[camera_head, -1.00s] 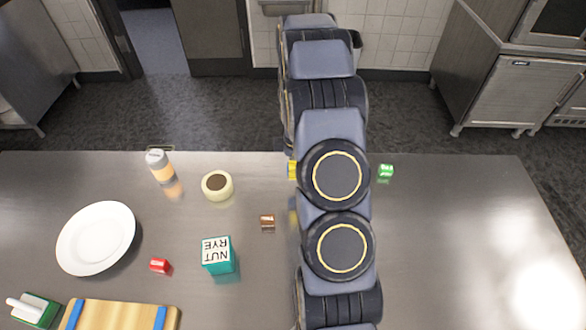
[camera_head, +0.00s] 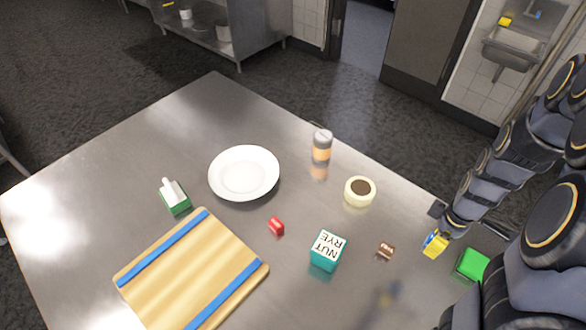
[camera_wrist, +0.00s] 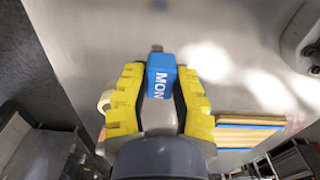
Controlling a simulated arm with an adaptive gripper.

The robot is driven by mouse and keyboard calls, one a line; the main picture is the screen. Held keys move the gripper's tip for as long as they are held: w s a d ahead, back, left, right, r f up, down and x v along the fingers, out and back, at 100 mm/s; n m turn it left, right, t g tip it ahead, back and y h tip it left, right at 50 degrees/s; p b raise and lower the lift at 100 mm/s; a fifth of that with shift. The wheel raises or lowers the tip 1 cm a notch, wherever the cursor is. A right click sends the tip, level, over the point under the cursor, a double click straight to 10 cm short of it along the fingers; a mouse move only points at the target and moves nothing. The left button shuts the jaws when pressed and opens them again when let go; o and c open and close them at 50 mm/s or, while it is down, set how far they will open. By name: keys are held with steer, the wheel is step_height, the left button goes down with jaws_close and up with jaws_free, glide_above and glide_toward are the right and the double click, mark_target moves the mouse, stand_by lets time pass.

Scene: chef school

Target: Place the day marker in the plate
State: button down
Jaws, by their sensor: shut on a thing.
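The day marker is a small blue block (camera_wrist: 161,77) lettered MON in the wrist view. My gripper (camera_wrist: 160,85) has its yellow fingers shut on it, one on each side. In the head view my gripper (camera_head: 435,243) is at the right, above the table, with only a trace of blue visible between the fingers. The plate (camera_head: 244,173) is round, white and empty, on the table left of centre, well away from my gripper.
Between gripper and plate stand a teal NUT RYE box (camera_head: 327,251), a small brown block (camera_head: 386,250), a red block (camera_head: 276,226), a cream round container (camera_head: 360,191) and a shaker (camera_head: 322,147). A cutting board (camera_head: 190,270), a white-handled green item (camera_head: 174,196) and a green block (camera_head: 472,265) are also there.

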steer(key=w+a+n, duration=0.6)
steer(key=w+a, duration=0.1)
steer(key=w, duration=0.3)
steer(key=w+a+n, duration=0.4)
steer(key=a+n, duration=0.2)
steer(key=a, duration=0.8)
steer(key=w+a+n, duration=0.3)
steer(key=a+n, duration=0.3)
steer(key=a, duration=0.7)
glide_above(245, 176)
steer(key=f, duration=0.8)
steer(key=shift+s+f, duration=0.15)
steer(key=shift+s, duration=0.1)
steer(key=shift+w+a+f, duration=0.1)
steer(key=shift+w+f, duration=0.25)
steer(key=shift+f, duration=1.6)
